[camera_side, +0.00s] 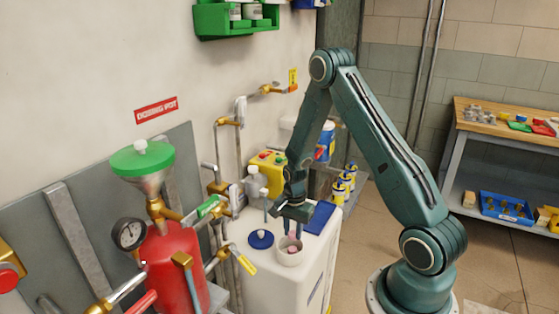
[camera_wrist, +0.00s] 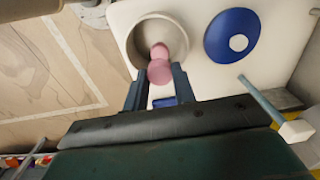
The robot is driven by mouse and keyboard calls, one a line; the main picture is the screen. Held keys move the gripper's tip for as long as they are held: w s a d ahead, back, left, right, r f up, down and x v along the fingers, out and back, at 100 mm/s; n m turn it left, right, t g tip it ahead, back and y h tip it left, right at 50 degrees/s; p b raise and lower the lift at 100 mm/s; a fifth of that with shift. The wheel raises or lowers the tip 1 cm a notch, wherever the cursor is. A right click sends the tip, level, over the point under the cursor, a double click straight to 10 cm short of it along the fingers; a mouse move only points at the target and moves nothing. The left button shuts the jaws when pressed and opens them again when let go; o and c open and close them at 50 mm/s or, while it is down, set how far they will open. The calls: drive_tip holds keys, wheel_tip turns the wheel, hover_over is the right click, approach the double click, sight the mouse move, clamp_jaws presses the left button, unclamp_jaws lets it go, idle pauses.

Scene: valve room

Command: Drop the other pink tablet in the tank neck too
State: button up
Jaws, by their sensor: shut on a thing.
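My gripper (camera_side: 293,229) points down over the white tank (camera_side: 283,285). In the wrist view, its two fingers (camera_wrist: 157,88) are shut on a pink tablet (camera_wrist: 160,73). Just beyond it, a second pink piece (camera_wrist: 158,50) shows inside a white round, open-topped neck or cup (camera_wrist: 139,40). In the side view this white opening (camera_side: 280,257) sits on the tank top just below my fingertips, with pink (camera_side: 292,248) visible at it. I cannot tell how far the held tablet is above the rim.
A blue disc with a white centre (camera_side: 261,240) lies left of the opening; it also shows in the wrist view (camera_wrist: 222,38). A thin upright rod with a white top (camera_wrist: 272,103) stands nearby. Pipes and a red tank (camera_side: 168,270) are to the left.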

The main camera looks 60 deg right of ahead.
sight(293, 234)
drive_tip(key=shift+f, duration=0.8)
drive_tip(key=o, duration=1)
drive_tip(key=shift+r, duration=0.15)
wheel_tip(293, 234, up, 14)
drive_tip(key=shift+f, duration=0.2)
